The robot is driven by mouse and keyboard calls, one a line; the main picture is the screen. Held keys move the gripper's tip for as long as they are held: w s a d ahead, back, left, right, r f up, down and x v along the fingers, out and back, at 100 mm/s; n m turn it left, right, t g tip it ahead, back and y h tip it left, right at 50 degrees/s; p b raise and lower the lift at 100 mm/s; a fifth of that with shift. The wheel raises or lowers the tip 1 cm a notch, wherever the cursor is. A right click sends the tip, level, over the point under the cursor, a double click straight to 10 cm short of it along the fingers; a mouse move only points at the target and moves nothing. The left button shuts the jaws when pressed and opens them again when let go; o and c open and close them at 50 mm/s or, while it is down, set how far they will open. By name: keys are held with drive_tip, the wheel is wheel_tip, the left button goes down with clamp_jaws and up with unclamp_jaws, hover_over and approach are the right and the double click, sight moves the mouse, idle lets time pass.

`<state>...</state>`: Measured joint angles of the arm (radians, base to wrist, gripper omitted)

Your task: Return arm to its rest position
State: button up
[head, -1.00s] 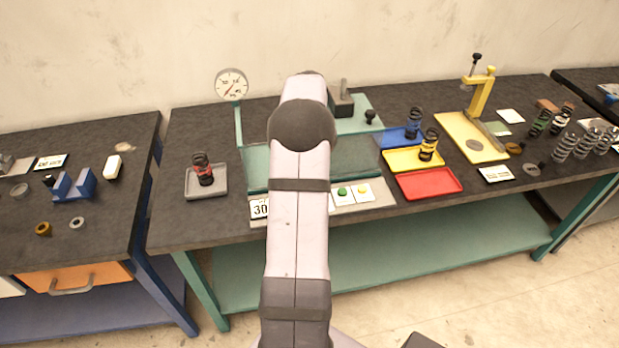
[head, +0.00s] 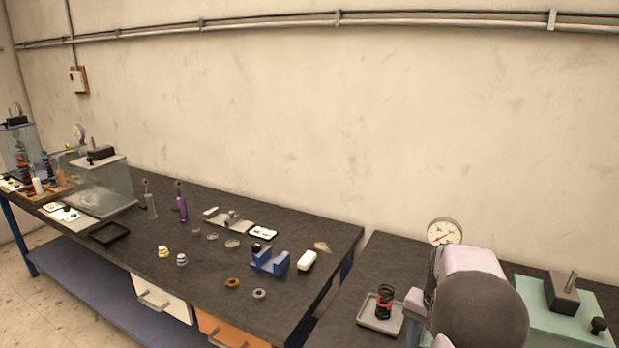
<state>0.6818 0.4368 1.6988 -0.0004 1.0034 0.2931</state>
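My arm shows at the lower right of the head view, its pale links and dark rounded joint in front of the right bench. My gripper is not visible in the head view; the fingers are out of frame or hidden behind the arm. A red and black spring unit (head: 384,300) stands upright in a grey tray (head: 369,322) just left of my arm. A round dial gauge (head: 444,232) stands behind my arm.
The left bench (head: 190,240) holds a blue V-shaped block (head: 268,262), a white block (head: 307,260), small rings, a purple-handled tool (head: 181,204) and a clear enclosure (head: 100,185). A gap separates the two benches. A teal plate (head: 545,322) lies on the right bench.

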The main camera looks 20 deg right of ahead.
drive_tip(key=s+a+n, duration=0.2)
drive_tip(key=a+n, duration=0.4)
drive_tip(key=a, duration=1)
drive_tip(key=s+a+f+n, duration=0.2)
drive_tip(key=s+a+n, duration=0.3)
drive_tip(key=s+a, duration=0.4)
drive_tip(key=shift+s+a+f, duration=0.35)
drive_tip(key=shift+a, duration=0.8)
